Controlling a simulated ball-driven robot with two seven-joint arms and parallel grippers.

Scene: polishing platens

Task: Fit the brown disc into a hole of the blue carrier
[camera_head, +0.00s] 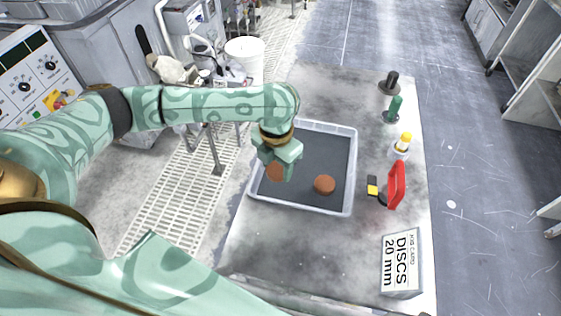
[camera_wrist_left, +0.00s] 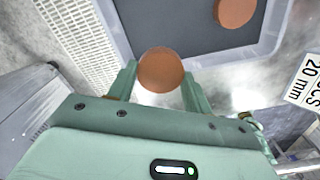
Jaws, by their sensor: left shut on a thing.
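My left gripper (camera_head: 277,166) is over the left part of a grey tray (camera_head: 300,205) and points down. It is shut on a brown disc (camera_head: 273,172). In the left wrist view the held disc (camera_wrist_left: 161,70) sits between the two green fingers (camera_wrist_left: 160,84) and shows its flat face. A second brown disc (camera_head: 324,184) lies on the tray's dark floor, right of the gripper; it also shows in the left wrist view (camera_wrist_left: 235,11). I cannot make out a blue carrier in either view. My right gripper is not in view.
The tray stands on a grey table (camera_head: 285,245). Right of it are a box marked DISCS 20 mm (camera_head: 402,262), a red object (camera_head: 397,186), a yellow-capped bottle (camera_head: 402,147), a green-handled tool (camera_head: 393,108) and a dark-handled one (camera_head: 390,84). The tray's right half is mostly free.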

